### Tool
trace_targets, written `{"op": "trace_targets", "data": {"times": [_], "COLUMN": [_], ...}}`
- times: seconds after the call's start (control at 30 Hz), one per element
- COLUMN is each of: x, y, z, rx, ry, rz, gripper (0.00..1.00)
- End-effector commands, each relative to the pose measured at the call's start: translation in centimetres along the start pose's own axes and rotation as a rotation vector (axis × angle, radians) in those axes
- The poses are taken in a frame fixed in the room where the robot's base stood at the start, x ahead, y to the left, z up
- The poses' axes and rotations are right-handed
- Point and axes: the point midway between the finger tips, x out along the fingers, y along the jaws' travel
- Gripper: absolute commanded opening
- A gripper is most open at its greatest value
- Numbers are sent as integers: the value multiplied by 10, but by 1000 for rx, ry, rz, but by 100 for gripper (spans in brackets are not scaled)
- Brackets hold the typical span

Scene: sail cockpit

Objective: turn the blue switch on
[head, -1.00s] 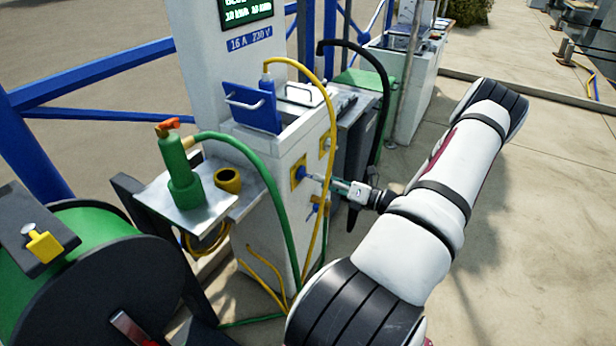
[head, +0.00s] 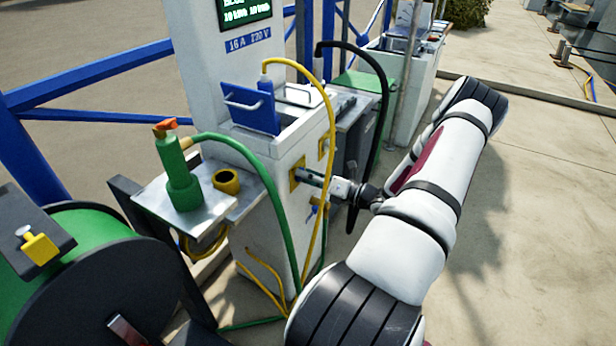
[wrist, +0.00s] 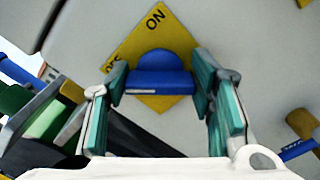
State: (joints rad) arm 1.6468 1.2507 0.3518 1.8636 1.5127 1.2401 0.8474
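The blue switch (wrist: 160,76) is a rounded blue knob with a bar across it, in the middle of the wrist view. A pale mark shows near the bar's left end. It sits on a yellow diamond plate (wrist: 178,40), with ON at its upper right and a partly covered OFF at its left. My gripper (wrist: 161,85) is open, one finger on each side of the bar, with the tips close to its ends. I cannot tell if they touch it. In the head view my gripper (head: 304,177) is at the pedestal's side, and the switch is hidden behind it.
The white pedestal (head: 277,228) carries a yellow cable (head: 331,140) and a green hose (head: 285,215) close to my gripper. A metal shelf (head: 225,206) holds a green nozzle (head: 182,180). A green hose reel (head: 85,245) stands at left. Pavement at right is clear.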

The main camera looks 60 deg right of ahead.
Motion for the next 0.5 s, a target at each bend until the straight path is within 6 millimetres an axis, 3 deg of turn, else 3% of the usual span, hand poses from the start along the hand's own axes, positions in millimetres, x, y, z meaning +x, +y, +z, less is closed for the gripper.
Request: {"op": "trace_targets", "data": {"times": [0.5], "x": [0], "y": [0], "z": [1], "rx": [141], "ry": [0], "rz": [-1], "gripper": [22]}}
